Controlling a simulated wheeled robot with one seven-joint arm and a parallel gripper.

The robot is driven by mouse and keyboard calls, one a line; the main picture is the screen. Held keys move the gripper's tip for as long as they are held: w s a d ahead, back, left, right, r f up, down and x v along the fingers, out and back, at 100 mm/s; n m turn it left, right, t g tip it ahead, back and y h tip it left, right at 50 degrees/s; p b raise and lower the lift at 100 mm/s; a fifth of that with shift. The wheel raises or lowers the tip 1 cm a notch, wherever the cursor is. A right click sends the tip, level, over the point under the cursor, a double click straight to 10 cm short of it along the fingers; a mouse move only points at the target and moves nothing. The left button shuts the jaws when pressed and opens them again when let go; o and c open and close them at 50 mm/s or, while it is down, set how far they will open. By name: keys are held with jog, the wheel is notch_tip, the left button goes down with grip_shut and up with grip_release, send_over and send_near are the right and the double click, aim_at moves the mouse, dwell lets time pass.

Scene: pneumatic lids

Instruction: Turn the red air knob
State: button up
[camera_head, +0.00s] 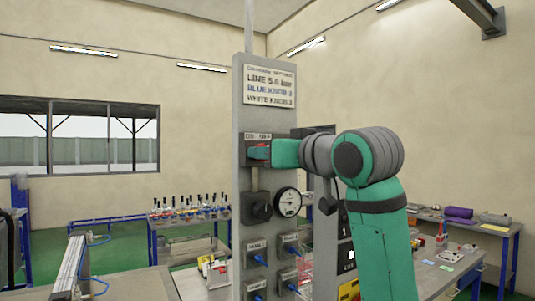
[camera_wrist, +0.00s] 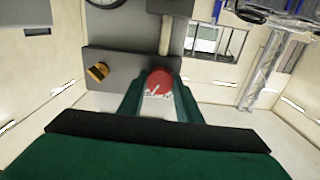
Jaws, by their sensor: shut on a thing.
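The red air knob (camera_wrist: 159,79) sits between the two green fingers of my gripper (camera_wrist: 159,97) in the wrist view. The fingers are closed on its sides. In the head view my gripper (camera_head: 272,153) is at the upper part of the grey panel (camera_head: 241,120), and a bit of the red knob (camera_head: 258,152) shows at its tips. The rest of the knob is hidden by the gripper. I cannot tell the knob's angle.
A white sign (camera_head: 269,87) is on the panel above. A pressure gauge (camera_head: 288,203) and a dark fitting (camera_head: 259,207) sit below, with several blue knobs (camera_head: 258,260) lower down. A bench with bottles (camera_head: 190,212) stands behind left; another table (camera_head: 470,223) stands right.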

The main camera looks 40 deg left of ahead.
jog(key=shift+m, duration=1.6)
jog(key=o, duration=1)
jog(key=shift+o, duration=0.2)
jog(key=shift+d, duration=0.1)
jog(key=v, duration=1)
jog(key=shift+s+d, duration=0.2)
jog(key=shift+d, duration=0.05)
